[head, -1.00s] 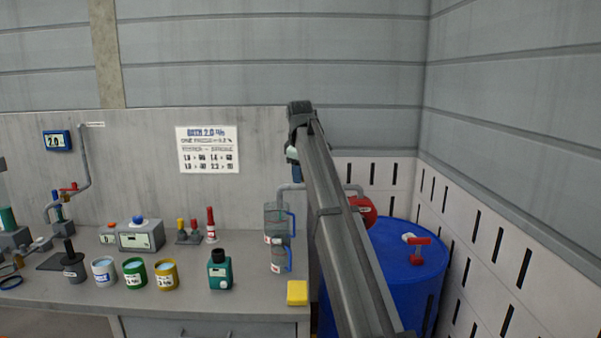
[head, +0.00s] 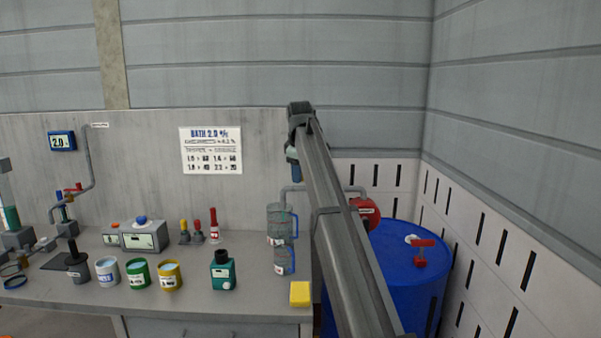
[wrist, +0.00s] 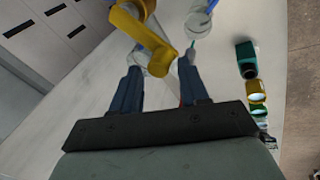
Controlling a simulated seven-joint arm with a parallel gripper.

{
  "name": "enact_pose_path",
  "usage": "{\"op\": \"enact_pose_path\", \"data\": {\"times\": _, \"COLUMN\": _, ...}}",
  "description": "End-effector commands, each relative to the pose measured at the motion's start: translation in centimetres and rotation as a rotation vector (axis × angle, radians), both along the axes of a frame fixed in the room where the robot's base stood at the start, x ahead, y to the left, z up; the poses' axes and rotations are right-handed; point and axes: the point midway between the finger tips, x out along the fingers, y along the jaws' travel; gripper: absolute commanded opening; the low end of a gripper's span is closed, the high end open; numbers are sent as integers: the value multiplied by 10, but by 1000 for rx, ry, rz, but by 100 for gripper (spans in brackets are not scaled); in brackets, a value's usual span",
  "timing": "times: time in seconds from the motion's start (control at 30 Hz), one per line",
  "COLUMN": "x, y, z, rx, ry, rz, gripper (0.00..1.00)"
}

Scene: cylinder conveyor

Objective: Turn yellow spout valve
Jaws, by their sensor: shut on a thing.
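The yellow spout valve (wrist: 135,25) shows in the wrist view as a thick bent yellow piece at the top. Its rounded lower end sits between the two dark blue fingers of my gripper (wrist: 160,66), which is shut on it. A clear container lies just beyond the fingertips, partly hidden. In the head view my arm covers the valve, and only a bit of the gripper's side shows left of the arm.
A blue drum (head: 385,285) with a red tap (head: 421,252) stands right of my arm. A yellow block (head: 300,293) lies at the bench's front right corner. A teal bottle (head: 222,270) and several paint cans stand further left. A slotted wall closes the right side.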

Motion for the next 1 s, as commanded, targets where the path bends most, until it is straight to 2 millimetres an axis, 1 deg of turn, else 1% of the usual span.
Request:
{"op": "enact_pose_path", "data": {"times": 0.03, "x": 6, "y": -3, "z": 1, "rx": -8, "ry": -6, "rz": -6, "gripper": 33}}
{"op": "enact_pose_path", "data": {"times": 0.1, "x": 8, "y": -3, "z": 1, "rx": -8, "ry": -6, "rz": -6, "gripper": 33}}
{"op": "enact_pose_path", "data": {"times": 0.47, "x": 8, "y": -3, "z": 1, "rx": -9, "ry": -4, "rz": -6, "gripper": 30}}
{"op": "enact_pose_path", "data": {"times": 0.7, "x": 17, "y": -2, "z": 1, "rx": -9, "ry": -4, "rz": -6, "gripper": 32}}
{"op": "enact_pose_path", "data": {"times": 0.87, "x": 22, "y": -2, "z": 1, "rx": -9, "ry": -3, "rz": -7, "gripper": 28}}
{"op": "enact_pose_path", "data": {"times": 0.9, "x": 21, "y": -2, "z": 0, "rx": -9, "ry": -3, "rz": -7, "gripper": 40}}
{"op": "enact_pose_path", "data": {"times": 1.0, "x": 20, "y": -2, "z": 0, "rx": -9, "ry": -2, "rz": -7, "gripper": 50}}
